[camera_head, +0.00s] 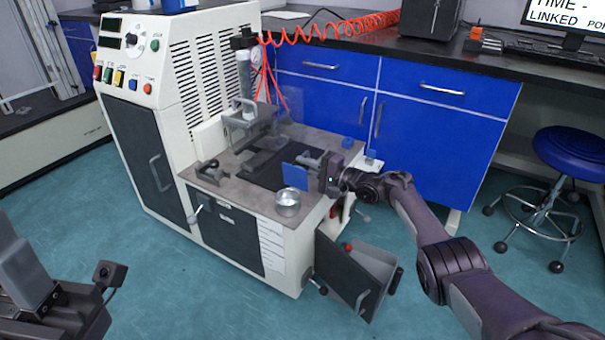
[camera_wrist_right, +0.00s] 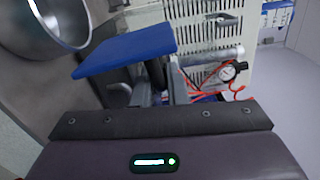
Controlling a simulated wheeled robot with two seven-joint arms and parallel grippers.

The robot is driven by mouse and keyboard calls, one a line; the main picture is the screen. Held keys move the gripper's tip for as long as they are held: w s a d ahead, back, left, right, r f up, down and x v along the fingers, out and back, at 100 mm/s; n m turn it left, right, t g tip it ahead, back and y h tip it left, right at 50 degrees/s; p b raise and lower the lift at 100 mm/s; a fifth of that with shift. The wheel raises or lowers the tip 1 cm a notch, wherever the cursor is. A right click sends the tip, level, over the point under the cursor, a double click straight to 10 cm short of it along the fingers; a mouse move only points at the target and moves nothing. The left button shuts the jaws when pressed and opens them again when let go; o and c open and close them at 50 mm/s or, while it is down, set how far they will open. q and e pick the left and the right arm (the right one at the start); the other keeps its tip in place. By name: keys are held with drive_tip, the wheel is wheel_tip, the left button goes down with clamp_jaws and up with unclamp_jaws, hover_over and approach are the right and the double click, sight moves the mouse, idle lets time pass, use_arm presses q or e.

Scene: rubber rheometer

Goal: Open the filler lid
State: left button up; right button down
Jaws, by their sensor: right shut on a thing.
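A flat blue plate (camera_head: 295,176) stands tilted over the dark bed of the bench machine. It also shows large in the right wrist view (camera_wrist_right: 125,50), with a metal bowl beside it. My right gripper (camera_head: 312,163) is shut on this plate near its edge, and its body partly hides the contact. Which part is the filler lid I cannot tell for certain; the blue plate is the one at my fingertips. The machine's grey top (camera_head: 215,172) carries clamps and a metal column. My left gripper (camera_head: 45,285) is at the lower left, far from the machine, and its fingertips are not clear.
A round metal bowl (camera_head: 287,203) stands at the top's front corner. A blue stool (camera_head: 570,155) stands right.

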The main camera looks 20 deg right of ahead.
drive_tip(key=m, duration=0.1)
drive_tip(key=f+m+b, duration=0.1)
drive_tip(key=m, duration=0.1)
drive_tip(key=shift+w+d+f+b, duration=0.1)
drive_tip(key=shift+w+d+b, duration=0.2)
drive_tip(key=shift+w+d, duration=0.1)
drive_tip(key=shift+w+d+f+m, duration=0.15)
drive_tip(key=shift+d+f+m, duration=0.05)
drive_tip(key=shift+m, duration=0.4)
drive_tip(key=c, duration=1.5)
unclamp_jaws()
drive_tip(key=shift+d, duration=0.1)
